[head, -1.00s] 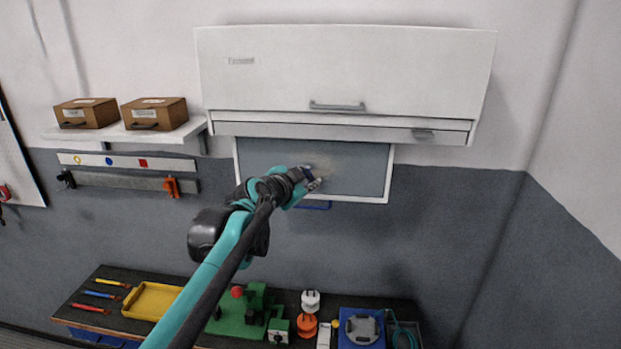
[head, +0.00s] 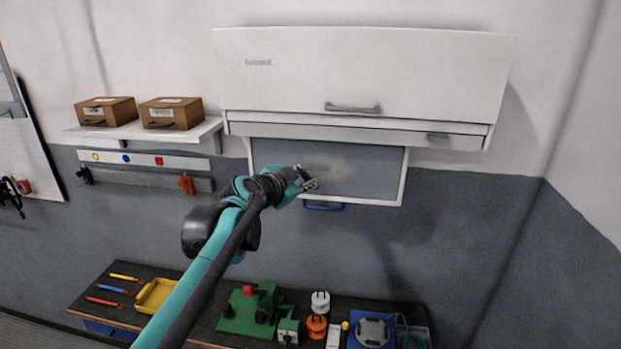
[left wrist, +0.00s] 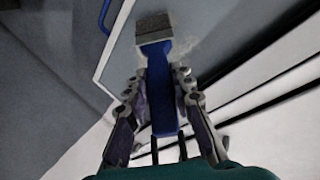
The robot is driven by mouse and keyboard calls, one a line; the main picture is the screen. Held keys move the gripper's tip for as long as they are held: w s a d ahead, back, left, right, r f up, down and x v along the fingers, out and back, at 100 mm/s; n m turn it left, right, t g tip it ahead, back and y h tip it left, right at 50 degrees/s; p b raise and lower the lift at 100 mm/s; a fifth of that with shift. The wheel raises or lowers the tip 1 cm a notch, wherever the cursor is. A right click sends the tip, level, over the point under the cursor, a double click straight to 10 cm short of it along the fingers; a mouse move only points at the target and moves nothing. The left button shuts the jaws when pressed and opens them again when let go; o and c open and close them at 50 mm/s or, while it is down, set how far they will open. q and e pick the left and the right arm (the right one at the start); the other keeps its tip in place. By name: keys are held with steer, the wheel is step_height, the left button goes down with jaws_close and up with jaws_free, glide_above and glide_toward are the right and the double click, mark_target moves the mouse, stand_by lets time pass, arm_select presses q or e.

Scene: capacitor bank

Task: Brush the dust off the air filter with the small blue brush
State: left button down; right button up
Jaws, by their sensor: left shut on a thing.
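The air filter (head: 374,172) is a grey panel in a white frame below the white wall cabinet. A pale dusty smear shows near its upper middle. In the left wrist view the filter (left wrist: 200,18) lies behind the brush. My left gripper (head: 306,180) is in front of the filter's left half. In the left wrist view my left gripper (left wrist: 158,88) is shut on the handle of the small blue brush (left wrist: 160,70). The brush's grey bristles point at the filter; whether they touch it I cannot tell. My right gripper is not in view.
The white cabinet (head: 300,70) overhangs the filter. A blue handle (head: 323,207) sits under its frame. Below, a workbench holds a yellow tray (head: 150,298), a green fixture (head: 245,318) and spools. A shelf (head: 140,132) with two boxes is left.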

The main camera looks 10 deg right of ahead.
arm_select(q)
steer(key=shift+w+a, duration=0.25)
steer(key=shift+a, duration=0.6)
steer(key=a, duration=0.2)
steer(key=shift+w+a, duration=0.35)
steer(key=shift+w, duration=0.05)
steer(key=s+a, duration=0.2)
steer(key=s, duration=0.6)
steer(key=shift+s+a, duration=0.2)
steer(key=shift+s, duration=0.05)
